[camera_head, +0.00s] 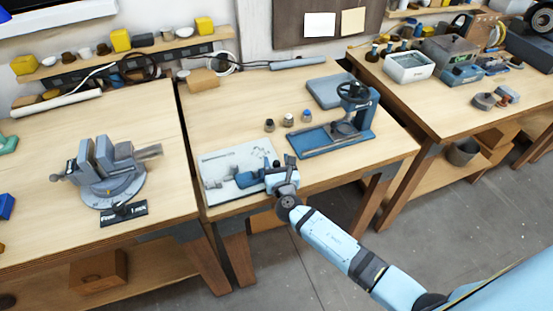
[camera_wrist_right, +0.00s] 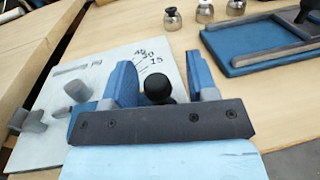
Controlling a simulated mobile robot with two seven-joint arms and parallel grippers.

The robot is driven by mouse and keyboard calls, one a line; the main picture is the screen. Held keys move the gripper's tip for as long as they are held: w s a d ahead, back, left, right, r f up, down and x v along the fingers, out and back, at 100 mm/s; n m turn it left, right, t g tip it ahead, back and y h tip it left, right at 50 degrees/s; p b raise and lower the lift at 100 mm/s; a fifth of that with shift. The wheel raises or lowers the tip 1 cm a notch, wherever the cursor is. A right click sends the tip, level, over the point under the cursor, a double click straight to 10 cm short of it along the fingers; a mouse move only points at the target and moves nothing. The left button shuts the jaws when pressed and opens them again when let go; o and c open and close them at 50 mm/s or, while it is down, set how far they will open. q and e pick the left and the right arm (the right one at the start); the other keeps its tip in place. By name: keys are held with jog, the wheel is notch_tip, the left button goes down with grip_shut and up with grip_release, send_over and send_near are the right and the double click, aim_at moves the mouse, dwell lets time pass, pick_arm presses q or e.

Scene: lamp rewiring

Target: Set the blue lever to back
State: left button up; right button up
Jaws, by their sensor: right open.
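A white board (camera_head: 215,161) lies at the front left of the middle bench, with a blue fixture (camera_head: 246,180) on it. In the right wrist view the board (camera_wrist_right: 40,120) carries angle marks, grey parts and a blue part (camera_wrist_right: 84,112). A round black knob (camera_wrist_right: 158,90) shows between the two blue fingers of my right gripper (camera_wrist_right: 163,72). The fingers are apart, and I cannot tell whether they touch the knob. In the head view my right gripper (camera_head: 270,178) is over the board's right side. The lever's shaft and setting are hidden by my gripper. My left gripper is out of view.
A grey vise (camera_head: 112,180) stands on the left bench. The bench's front edge runs just before the board.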

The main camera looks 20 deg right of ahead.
jog(key=s+a+b, duration=0.1)
jog(key=s+a, duration=0.1)
jog(key=s, duration=1)
jog(key=shift+s+b, duration=0.2)
jog(key=shift+b, duration=0.15)
jog(key=s+f+m+g+y+p, duration=0.1)
jog(key=s+f+m+g+y, duration=0.2)
jog(key=s+m, duration=0.5)
jog(key=s+a+f+m+g+y+p, duration=0.1)
jog(key=s+f+m+g+y, duration=0.2)
jog(key=s+m, duration=0.6)
jog(key=m, duration=1.3)
jog(key=shift+s+a+f+m+g+y, duration=0.2)
jog(key=shift+a+f+m+g+y, duration=0.1)
jog(key=shift+m, duration=0.1)
